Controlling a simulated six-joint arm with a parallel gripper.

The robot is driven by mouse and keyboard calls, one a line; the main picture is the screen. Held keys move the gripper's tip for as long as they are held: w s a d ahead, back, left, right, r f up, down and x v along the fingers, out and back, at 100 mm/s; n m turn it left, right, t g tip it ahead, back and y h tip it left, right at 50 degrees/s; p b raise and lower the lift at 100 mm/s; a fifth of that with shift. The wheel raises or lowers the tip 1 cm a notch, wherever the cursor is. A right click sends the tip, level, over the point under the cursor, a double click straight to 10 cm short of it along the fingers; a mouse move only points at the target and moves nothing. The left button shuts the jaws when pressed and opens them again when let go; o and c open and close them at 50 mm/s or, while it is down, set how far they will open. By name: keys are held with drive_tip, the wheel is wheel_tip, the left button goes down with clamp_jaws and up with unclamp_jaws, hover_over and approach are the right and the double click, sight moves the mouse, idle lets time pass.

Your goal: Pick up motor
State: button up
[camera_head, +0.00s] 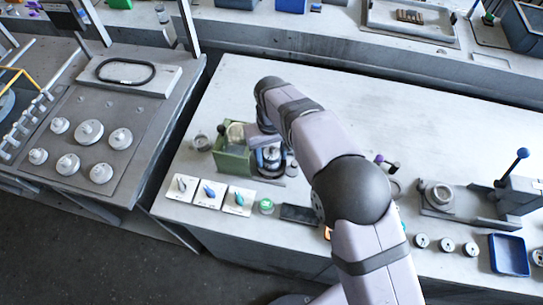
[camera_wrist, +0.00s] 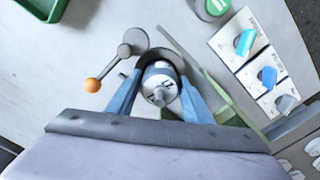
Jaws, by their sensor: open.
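The motor (camera_wrist: 160,84) is a pale grey cylinder with dark marks and a small shaft on its end. In the wrist view it stands between the two blue fingers of my gripper (camera_wrist: 160,77), inside or in front of a dark round holder (camera_wrist: 168,56). My gripper is open, with one finger on each side of the motor; I cannot tell whether either finger touches it. In the head view my gripper (camera_head: 271,156) is low over the bench beside a green box (camera_head: 232,162), and the motor is hard to make out there.
A lever with an orange knob (camera_wrist: 92,85) is close left of the motor in the wrist view. Cards with blue and grey knobs (camera_head: 209,193) and a green round part (camera_head: 266,206) lie in front. The bench behind my arm is clear.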

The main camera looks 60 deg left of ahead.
drive_tip(key=c, duration=1.1)
drive_tip(key=shift+r, duration=0.15)
wheel_tip(320, 180, up, 18)
drive_tip(key=b, duration=0.2)
